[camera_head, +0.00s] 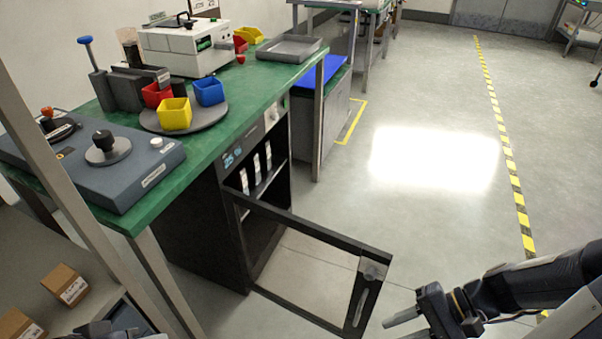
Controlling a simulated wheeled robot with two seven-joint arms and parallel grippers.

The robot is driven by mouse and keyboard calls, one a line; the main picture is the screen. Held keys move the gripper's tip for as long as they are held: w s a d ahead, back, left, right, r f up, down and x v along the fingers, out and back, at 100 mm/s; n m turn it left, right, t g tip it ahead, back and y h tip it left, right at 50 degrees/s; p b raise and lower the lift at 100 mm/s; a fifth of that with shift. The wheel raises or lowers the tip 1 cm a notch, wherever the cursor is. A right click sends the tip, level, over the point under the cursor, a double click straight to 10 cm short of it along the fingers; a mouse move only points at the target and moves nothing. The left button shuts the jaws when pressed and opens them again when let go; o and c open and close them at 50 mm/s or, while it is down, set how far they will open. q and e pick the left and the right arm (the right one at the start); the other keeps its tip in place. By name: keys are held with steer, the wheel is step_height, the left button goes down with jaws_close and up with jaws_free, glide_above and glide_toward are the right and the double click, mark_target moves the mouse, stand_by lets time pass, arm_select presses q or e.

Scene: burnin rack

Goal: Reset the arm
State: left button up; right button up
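My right arm comes in from the lower right, over the grey floor. Its gripper (402,329) is near the free edge of the open cabinet door (378,272), to the right of it, with a gap between them in the picture. One finger shows clearly; the lower one is cut off by the frame edge, so its opening is hard to judge. A small part of my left arm shows at the bottom left edge; its gripper fingers are not visible. The black cabinet (208,232) under the green bench stands open, with several white-labelled units (257,168) inside.
The green bench (262,91) holds a grey control box (110,160), a turntable (190,120) with coloured bins, a white machine (185,47) and a grey tray (289,48). A metal post crosses the left side. Cardboard boxes (64,285) sit lower left. The floor at right is clear.

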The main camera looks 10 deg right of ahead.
step_height(320, 180, up, 28)
steer(key=s+a+n+t+h+p, duration=0.1)
steer(key=n+t+h+p, duration=0.4)
steer(key=p, duration=1.1)
steer(key=a+n+h, duration=0.1)
steer(key=n+h, duration=0.1)
steer(key=shift+s+a+n+p, duration=0.25)
steer(key=shift+a+n+p, duration=0.05)
steer(key=shift+a, duration=0.1)
